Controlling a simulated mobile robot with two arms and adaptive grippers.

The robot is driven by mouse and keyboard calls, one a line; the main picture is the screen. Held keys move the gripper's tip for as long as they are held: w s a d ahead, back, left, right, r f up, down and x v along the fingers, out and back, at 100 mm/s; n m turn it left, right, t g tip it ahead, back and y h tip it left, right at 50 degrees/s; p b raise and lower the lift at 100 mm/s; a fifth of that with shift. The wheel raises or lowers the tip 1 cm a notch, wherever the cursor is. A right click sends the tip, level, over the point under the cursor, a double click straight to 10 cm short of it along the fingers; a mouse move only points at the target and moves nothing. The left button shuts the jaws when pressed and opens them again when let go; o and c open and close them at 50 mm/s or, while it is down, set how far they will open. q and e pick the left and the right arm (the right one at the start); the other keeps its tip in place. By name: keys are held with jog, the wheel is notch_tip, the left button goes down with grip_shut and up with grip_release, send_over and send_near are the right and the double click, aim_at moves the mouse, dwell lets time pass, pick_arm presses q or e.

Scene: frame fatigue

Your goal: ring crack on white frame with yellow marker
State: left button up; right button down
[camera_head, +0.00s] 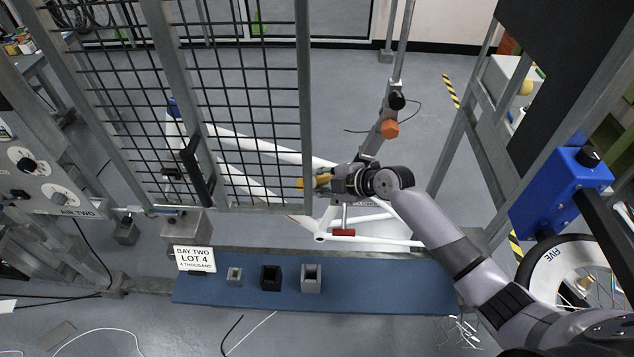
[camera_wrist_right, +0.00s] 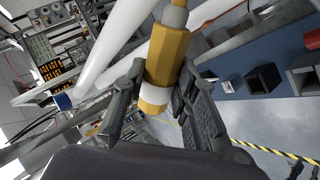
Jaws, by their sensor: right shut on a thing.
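The white frame (camera_head: 262,148) is held in a stand behind the mesh gate, its lower tubes reaching out to the right of the gate. My right gripper (camera_head: 328,181) is shut on the yellow marker (camera_head: 313,183), beside the frame's tubes and near the gate's right edge. In the right wrist view the marker (camera_wrist_right: 166,58) sits between both fingers (camera_wrist_right: 160,105), its tip end pointing away from me. A white tube (camera_wrist_right: 118,42) runs close to its left; I cannot tell if they touch. I cannot make out the crack. My left gripper is not in view.
The mesh gate (camera_head: 308,100) with a black handle (camera_head: 194,170) stands left of my gripper. A blue bench mat (camera_head: 370,288) in front carries several small holders (camera_head: 271,277) and a lot sign (camera_head: 195,259). A blue clamp (camera_head: 562,190) and wheel (camera_head: 548,275) stand right.

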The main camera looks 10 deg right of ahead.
jog(key=shift+w+d+b, duration=0.1)
jog(key=shift+w+b, duration=0.2)
jog(key=shift+w+r+b, duration=0.1)
jog(key=shift+b, duration=0.25)
dwell(2.2)
jog(key=shift+s+a+p, duration=0.2)
jog(key=shift+s+p, duration=0.3)
jog(key=shift+s, duration=0.25)
jog(key=s, duration=0.1)
jog(key=s+a+p, duration=0.1)
jog(key=s, duration=0.1)
jog(key=s+p, duration=0.1)
jog(key=s, duration=0.1)
jog(key=shift+s+a+f, duration=0.1)
jog(key=shift+a+f, duration=0.15)
jog(key=shift+s+a+f, duration=0.1)
jog(key=shift+f, duration=0.2)
